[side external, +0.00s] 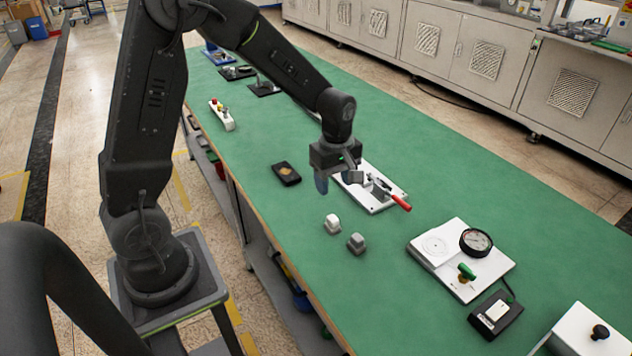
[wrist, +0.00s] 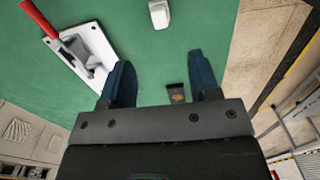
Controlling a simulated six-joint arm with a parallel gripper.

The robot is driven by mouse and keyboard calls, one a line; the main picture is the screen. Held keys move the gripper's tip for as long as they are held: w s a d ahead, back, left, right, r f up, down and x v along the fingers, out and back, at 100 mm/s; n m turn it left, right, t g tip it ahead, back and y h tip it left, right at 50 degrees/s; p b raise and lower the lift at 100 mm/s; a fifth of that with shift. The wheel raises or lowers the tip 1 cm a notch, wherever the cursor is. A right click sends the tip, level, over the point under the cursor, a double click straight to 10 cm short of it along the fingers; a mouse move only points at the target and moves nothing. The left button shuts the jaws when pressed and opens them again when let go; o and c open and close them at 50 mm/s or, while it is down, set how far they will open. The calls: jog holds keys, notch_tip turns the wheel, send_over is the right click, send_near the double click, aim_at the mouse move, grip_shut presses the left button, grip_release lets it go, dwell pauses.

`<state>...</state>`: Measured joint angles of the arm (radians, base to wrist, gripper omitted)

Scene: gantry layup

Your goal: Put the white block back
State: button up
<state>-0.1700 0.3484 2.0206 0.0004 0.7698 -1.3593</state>
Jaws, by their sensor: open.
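The white block (side external: 332,223) stands on the green table, in front of and below my gripper in the side view. A light block, which looks like the same white one, shows at the top edge of the wrist view (wrist: 159,14). My gripper (side external: 336,182) is open and empty above the table, apart from the block. Its two blue fingers are spread wide in the wrist view (wrist: 160,66). A small dark tray (side external: 286,174) with a brownish patch lies left of the gripper; it also shows between the fingers in the wrist view (wrist: 176,93).
A grey block (side external: 356,243) stands close to the white one. A white plate with a red-handled clamp (side external: 375,188) lies just right of my gripper. A gauge board (side external: 460,258) and a black switch box (side external: 496,315) are farther right. The table's near left edge is clear.

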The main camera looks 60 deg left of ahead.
jog(key=s+d+r+m+t, duration=0.2)
jog(key=s+d+r+m, duration=0.1)
jog(key=s+r+m, duration=0.5)
jog(key=s+d+r+m+t, duration=0.3)
jog(key=s+r+m, duration=0.5)
jog(key=s+m, duration=0.1)
jog(key=shift+s+d+m+t, duration=0.25)
jog(key=shift+s+m+t, duration=0.05)
jog(key=shift+s, duration=0.2)
jog(key=shift+r, duration=0.1)
